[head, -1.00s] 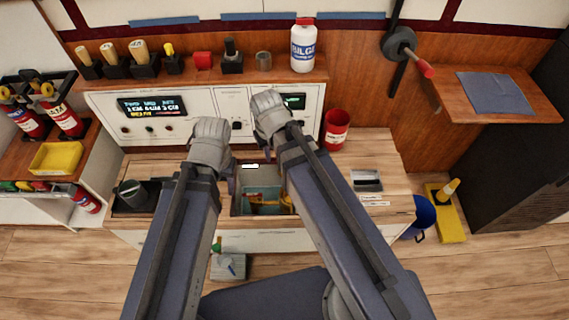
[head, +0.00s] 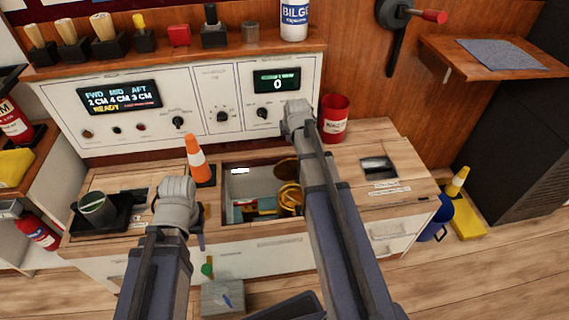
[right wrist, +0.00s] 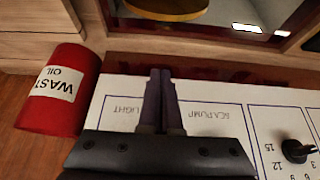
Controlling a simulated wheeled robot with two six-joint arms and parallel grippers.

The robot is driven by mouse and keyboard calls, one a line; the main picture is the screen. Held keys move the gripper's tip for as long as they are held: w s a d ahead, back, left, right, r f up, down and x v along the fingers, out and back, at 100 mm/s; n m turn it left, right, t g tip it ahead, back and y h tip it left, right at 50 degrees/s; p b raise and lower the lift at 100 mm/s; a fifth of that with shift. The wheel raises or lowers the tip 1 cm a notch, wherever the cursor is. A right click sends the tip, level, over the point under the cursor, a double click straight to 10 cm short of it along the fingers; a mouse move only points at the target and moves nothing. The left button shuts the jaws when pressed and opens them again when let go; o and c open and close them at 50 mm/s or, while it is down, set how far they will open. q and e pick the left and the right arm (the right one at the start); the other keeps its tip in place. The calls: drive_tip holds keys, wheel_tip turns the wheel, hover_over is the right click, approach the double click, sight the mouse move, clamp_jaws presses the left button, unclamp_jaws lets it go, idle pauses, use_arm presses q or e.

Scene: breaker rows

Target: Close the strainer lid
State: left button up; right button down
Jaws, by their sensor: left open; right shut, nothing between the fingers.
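The brass strainer (head: 291,199) sits in the open well in the wooden counter. A round, darker disc (head: 287,168) that looks like its raised lid stands behind it, partly covered by my right arm. A gold round edge also shows at the top of the right wrist view (right wrist: 168,8). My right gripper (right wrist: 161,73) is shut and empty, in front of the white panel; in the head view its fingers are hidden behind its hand. My left gripper (head: 201,238) is open and empty at the counter's front edge, left of the strainer and apart from it.
An orange cone (head: 199,160) stands left of the well. A red waste oil can (head: 334,118) stands at the back right. A dark cup (head: 97,208) sits in a tray at the left. The control panel (head: 200,105) rises behind the counter.

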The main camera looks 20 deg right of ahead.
sight(287, 149)
use_arm(q)
wheel_tip(287, 149, down, 9)
drive_tip(key=b, duration=0.9)
drive_tip(key=shift+f, duration=0.15)
use_arm(e)
drive_tip(key=x, duration=1)
drive_tip(key=shift+w+f, duration=0.1)
drive_tip(key=shift+f, duration=0.2)
drive_tip(key=s, duration=0.2)
drive_tip(key=s+a, duration=0.1)
drive_tip(key=shift+s, duration=0.5)
use_arm(q)
drive_tip(key=shift+f, duration=0.1)
use_arm(e)
drive_tip(key=shift+s+f, duration=0.1)
use_arm(q)
drive_tip(key=shift+f+b, duration=0.15)
drive_tip(key=shift+b, duration=0.2)
use_arm(e)
drive_tip(key=shift+s, duration=0.15)
use_arm(q)
drive_tip(key=shift+f, duration=0.2)
use_arm(e)
drive_tip(key=shift+s+a+t, duration=0.1)
drive_tip(key=shift+s+t, duration=0.1)
drive_tip(key=shift+t, duration=0.2)
